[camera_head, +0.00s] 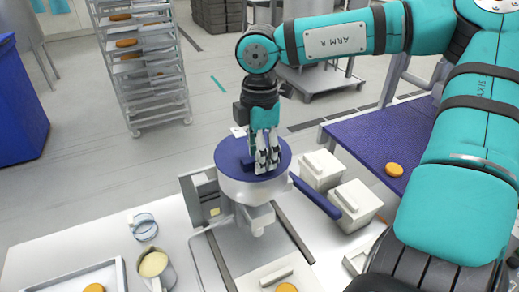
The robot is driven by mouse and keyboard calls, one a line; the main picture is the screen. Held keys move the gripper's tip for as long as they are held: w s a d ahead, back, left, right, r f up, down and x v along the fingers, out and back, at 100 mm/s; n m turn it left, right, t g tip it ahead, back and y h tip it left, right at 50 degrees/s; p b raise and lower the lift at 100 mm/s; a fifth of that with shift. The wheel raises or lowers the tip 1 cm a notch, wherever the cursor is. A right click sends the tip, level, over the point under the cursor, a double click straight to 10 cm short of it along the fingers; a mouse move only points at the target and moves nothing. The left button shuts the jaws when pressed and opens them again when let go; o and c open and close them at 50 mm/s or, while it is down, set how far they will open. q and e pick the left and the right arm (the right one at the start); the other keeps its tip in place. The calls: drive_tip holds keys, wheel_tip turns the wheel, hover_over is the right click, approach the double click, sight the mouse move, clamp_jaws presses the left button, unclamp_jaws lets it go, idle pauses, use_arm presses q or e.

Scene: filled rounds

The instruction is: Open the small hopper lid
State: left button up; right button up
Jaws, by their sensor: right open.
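The hopper (232,188) is a white round drum on the machine in the middle of the view. Its flat blue lid (231,158) lies level over the top and looks shut. My right gripper (267,166) points down over the right part of the lid, fingers apart and nothing seen between them. I cannot tell whether the fingertips touch the lid. The gripper hides part of the lid behind it. My left gripper is out of view.
Two white lidded boxes (354,204) stand right of the hopper, beside a dark blue bar (316,197). A jug (155,268) and a tray (75,283) are at the front left. A purple surface (368,143) holds an orange round. A rack (143,70) stands behind.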

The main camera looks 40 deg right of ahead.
clamp_jaws()
idle(0.3)
drive_tip(key=shift+d, duration=0.1)
